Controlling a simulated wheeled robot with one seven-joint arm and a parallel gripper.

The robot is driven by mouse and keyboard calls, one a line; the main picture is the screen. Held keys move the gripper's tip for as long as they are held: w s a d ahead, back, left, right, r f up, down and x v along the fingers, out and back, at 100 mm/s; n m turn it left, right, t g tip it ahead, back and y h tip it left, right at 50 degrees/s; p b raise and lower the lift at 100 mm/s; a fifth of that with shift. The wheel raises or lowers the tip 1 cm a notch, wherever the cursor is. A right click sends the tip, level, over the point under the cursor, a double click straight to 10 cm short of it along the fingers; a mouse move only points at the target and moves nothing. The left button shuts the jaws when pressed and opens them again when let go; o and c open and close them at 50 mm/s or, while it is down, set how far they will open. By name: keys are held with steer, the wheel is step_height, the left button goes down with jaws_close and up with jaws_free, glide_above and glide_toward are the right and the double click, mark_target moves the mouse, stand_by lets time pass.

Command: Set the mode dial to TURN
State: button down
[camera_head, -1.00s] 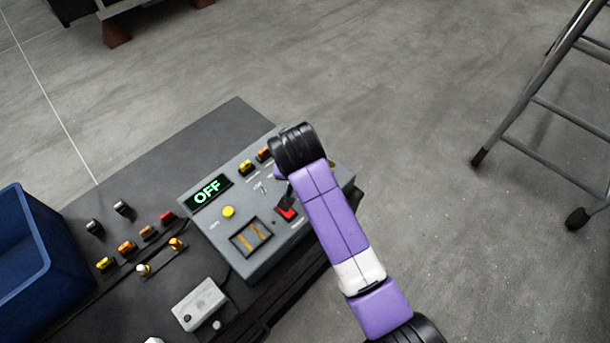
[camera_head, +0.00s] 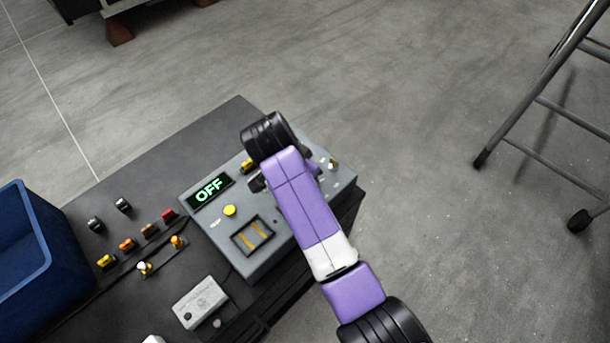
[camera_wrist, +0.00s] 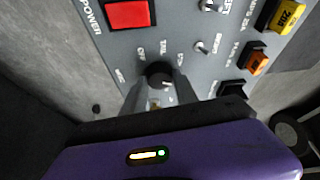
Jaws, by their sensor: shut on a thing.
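The grey control box (camera_head: 255,263) stands on a dark bench. Its lit display (camera_head: 211,189) reads OFF in green. In the wrist view the mode dial (camera_wrist: 159,70) is a small dark round knob with short labels around it, too blurred to read surely. My gripper (camera_wrist: 160,84) is shut on the dial, one finger on each side. The dial's pointer and lower part are partly hidden between the fingers. In the head view my purple arm covers the dial.
A red power switch (camera_wrist: 130,14) and a small toggle (camera_wrist: 202,46) sit close to the dial. Yellow (camera_wrist: 285,15) and orange (camera_wrist: 258,62) fuses line the panel's edge. A blue bin (camera_head: 22,250) stands at left, a ladder (camera_head: 530,90) at right.

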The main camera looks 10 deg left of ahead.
steer(key=c, duration=1)
jaws_free()
steer(key=shift+o, duration=0.2)
steer(key=b+v, duration=0.1)
steer(key=v, duration=0.6)
steer(key=shift+s+r, duration=0.15)
steer(key=shift+r, duration=0.15)
steer(key=shift+a, duration=0.15)
